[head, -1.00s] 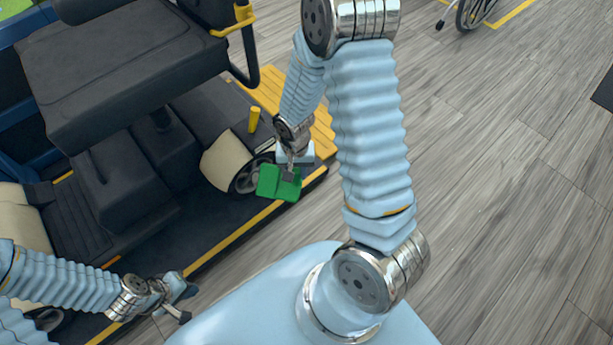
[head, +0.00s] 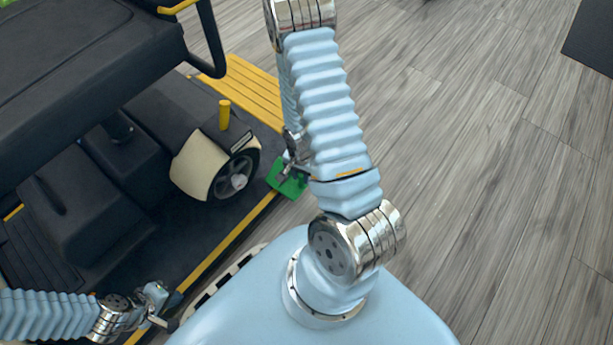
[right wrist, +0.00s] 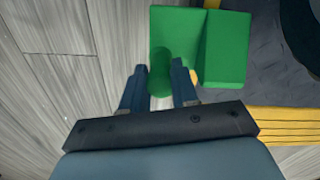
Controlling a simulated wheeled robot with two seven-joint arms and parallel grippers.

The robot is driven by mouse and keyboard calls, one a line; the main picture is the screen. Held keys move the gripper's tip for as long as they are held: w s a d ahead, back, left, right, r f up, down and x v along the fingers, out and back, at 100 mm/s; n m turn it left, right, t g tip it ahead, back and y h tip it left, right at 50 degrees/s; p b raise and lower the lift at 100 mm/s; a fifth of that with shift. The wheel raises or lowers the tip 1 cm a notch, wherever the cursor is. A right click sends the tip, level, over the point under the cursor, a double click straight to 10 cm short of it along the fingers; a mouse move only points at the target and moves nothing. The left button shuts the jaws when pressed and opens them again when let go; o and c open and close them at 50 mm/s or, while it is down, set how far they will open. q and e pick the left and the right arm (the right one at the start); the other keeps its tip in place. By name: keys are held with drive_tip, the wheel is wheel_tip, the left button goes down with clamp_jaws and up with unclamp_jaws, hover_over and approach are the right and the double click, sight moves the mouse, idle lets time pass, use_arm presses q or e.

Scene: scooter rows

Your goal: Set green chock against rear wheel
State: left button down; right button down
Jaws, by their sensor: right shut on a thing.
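The green chock (head: 284,183) is in my right gripper (head: 289,172), just right of the scooter's rear wheel (head: 238,177), near the yellow-edged platform border. In the right wrist view the chock (right wrist: 222,48) is a stepped green block with a round handle (right wrist: 161,72). The right gripper's fingers (right wrist: 159,88) are on either side of that handle. A dark rounded shape, likely the tyre (right wrist: 305,30), is at upper right, apart from the chock. My left gripper (head: 168,308) is open and empty at lower left.
The scooter's cream fender (head: 194,168) covers part of the wheel. A yellow post (head: 224,114) and a yellow slatted ramp (head: 252,92) stand behind the wheel. The dark seat (head: 80,70) overhangs at upper left.

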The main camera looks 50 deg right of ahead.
sight(279, 167)
drive_tip(key=w+f, duration=0.1)
drive_tip(key=w+b, duration=0.1)
drive_tip(key=shift+w+a+f, duration=0.15)
drive_tip(key=shift+w+f, duration=0.25)
drive_tip(key=shift+w, duration=0.75)
drive_tip(key=shift+w+a+f, duration=0.1)
drive_tip(key=shift+w+a, duration=0.05)
drive_tip(key=shift+w, duration=0.9)
drive_tip(key=shift+w+a+f, duration=0.1)
drive_tip(key=shift+w, duration=0.9)
drive_tip(key=shift+a+f+b, duration=0.15)
drive_tip(key=shift+a+b, duration=0.15)
drive_tip(key=shift+b, duration=0.1)
drive_tip(key=shift+a+b, duration=0.3)
drive_tip(key=shift+a, duration=0.75)
drive_tip(key=c, duration=0.8)
unclamp_jaws()
